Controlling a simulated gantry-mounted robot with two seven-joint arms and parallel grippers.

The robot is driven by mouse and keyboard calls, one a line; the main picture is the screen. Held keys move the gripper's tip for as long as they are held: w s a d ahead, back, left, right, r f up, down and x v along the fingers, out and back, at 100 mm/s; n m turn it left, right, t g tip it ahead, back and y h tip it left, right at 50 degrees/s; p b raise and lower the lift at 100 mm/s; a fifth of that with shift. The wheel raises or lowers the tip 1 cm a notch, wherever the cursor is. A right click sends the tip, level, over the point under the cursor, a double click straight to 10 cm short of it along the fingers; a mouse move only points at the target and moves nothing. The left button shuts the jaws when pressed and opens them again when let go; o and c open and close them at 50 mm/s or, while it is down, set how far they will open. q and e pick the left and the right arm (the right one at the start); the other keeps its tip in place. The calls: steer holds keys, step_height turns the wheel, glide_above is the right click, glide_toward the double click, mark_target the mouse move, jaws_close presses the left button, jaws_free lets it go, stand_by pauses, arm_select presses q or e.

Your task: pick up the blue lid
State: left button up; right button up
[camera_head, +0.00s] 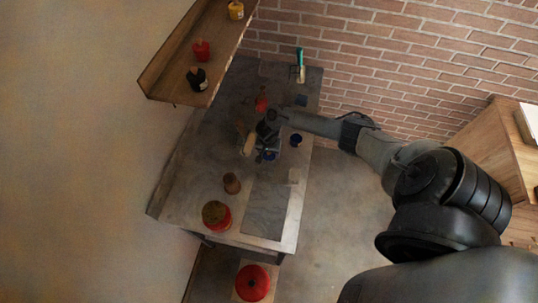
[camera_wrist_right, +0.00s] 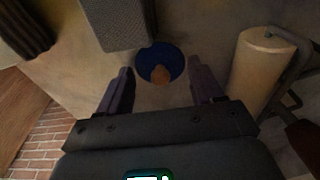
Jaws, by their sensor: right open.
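The blue lid (camera_wrist_right: 152,55) is a round dark blue disc with a brownish knob, ahead of my fingertips in the right wrist view. Whether the fingers touch the lid cannot be told. My left gripper is in neither view.
A beige roll (camera_wrist_right: 259,60) in a metal frame stands close to the right finger. A grey block (camera_wrist_right: 120,22) is beside the lid. On the table (camera_head: 210,150) are a dark blue cup-like thing (camera_head: 296,140), a brown jar (camera_head: 231,183) and a red pot (camera_head: 216,222).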

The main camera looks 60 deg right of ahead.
jaws_close()
stand_by(0.3)
stand_by(0.3)
steer(key=shift+r, duration=0.1)
